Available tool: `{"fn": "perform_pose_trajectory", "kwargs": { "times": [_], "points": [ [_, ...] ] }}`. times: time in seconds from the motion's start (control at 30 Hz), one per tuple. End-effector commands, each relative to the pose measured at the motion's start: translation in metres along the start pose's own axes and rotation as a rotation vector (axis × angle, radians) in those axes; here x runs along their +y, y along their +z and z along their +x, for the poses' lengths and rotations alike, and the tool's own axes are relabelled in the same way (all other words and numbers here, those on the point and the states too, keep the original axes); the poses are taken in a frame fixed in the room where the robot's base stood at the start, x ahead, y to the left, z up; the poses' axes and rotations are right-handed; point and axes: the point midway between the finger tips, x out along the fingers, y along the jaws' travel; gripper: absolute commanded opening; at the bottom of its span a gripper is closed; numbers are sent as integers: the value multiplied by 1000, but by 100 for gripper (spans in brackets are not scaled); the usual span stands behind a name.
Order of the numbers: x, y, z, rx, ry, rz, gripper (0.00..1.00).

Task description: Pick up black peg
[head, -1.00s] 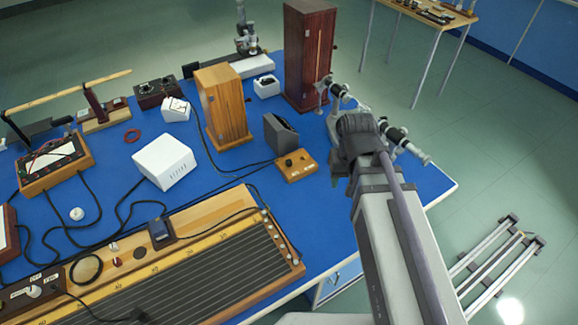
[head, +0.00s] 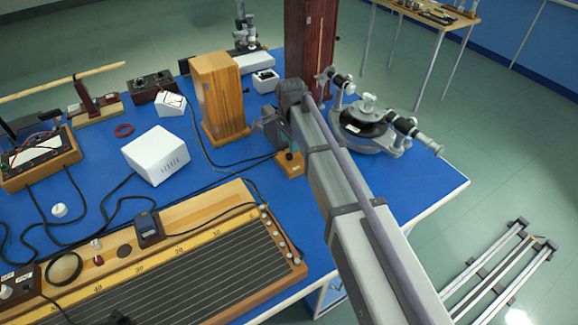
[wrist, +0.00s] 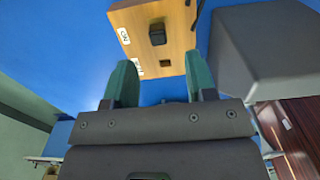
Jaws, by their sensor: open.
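In the wrist view a small wooden block (wrist: 140,15) lies ahead of my fingertips. A short black peg (wrist: 157,34) stands on it, with a dark square opening beside it nearer to me. My gripper (wrist: 160,72) has its two green fingers spread, with nothing seen between them; the peg is beyond the tips, roughly in line with the gap. In the head view the wooden block (head: 291,170) is partly hidden by my arm, and a dark bit, likely the peg (head: 289,155), shows on top.
A wooden cabinet (head: 218,98), dark red cabinet (head: 312,45), white box (head: 156,155) and round instrument (head: 368,128) surround the area. A black cable (head: 225,172) runs to the block.

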Motion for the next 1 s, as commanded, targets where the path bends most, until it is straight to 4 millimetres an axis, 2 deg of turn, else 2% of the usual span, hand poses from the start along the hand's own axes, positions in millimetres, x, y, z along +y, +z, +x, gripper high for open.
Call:
{"fn": "perform_pose_trajectory", "kwargs": {
  "times": [0.17, 0.4, 0.67, 1.0],
  "points": [
    [0, -1, 8, 0, 0, 0, 51],
    [1, -4, 55, 0, 0, -1, 51],
    [1, -4, 53, 0, 0, -1, 51],
    [1, -4, 53, 0, 0, -1, 19]
  ]
}}
